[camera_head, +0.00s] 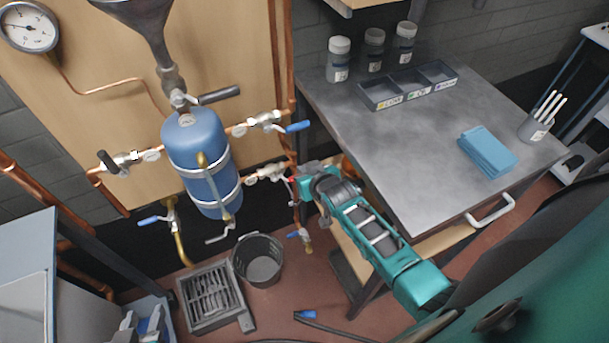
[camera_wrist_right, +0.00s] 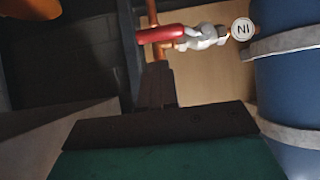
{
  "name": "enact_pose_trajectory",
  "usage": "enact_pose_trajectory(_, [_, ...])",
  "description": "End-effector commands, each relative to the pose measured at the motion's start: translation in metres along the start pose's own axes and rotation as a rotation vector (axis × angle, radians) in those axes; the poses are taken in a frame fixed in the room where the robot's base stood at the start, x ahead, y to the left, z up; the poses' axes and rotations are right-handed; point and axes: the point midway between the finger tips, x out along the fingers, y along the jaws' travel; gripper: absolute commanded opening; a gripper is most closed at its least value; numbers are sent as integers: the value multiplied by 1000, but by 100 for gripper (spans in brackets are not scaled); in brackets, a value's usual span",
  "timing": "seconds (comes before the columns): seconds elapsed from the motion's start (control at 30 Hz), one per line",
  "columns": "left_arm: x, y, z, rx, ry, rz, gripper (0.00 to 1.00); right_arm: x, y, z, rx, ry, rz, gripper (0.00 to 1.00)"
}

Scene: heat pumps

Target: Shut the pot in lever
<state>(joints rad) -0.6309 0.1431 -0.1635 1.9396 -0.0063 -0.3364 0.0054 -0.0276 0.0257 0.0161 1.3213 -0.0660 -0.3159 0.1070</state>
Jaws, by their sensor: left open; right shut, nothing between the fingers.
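The pot in lever is a red handle (camera_wrist_right: 163,34) on a silver valve (camera_wrist_right: 205,37) beside a round tag reading IN, upside down in the right wrist view. The handle lies roughly along the short pipe, pointing away from the blue pot (camera_wrist_right: 285,80). In the head view this valve (camera_head: 268,172) is right of the blue pot (camera_head: 200,155), and the red handle is mostly hidden by my gripper. My right gripper (camera_head: 296,186) is shut and empty beside the handle. In the right wrist view its dark fingers (camera_wrist_right: 155,72) end just below the handle; contact cannot be told.
Other valves with blue (camera_head: 297,127) and black levers (camera_head: 108,160) surround the pot. Copper pipes (camera_head: 279,60) run close to my right gripper. A metal workbench (camera_head: 400,150) stands right. A black bucket (camera_head: 262,262) and grated drain (camera_head: 212,297) are on the floor.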

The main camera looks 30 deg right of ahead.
Motion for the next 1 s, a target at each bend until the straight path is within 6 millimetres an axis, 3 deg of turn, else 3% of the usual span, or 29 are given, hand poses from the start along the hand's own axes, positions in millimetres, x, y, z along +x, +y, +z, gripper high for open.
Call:
enact_pose_trajectory(0.3, [1, -1, -4, 1, 7, -1, 43, 16, 0, 16, 2, 1, 0, 0])
enact_pose_trajectory(1.0, [7, -1, 0, 2, 13, -2, 43, 28, 0, 16, 1, 3, -1, 0])
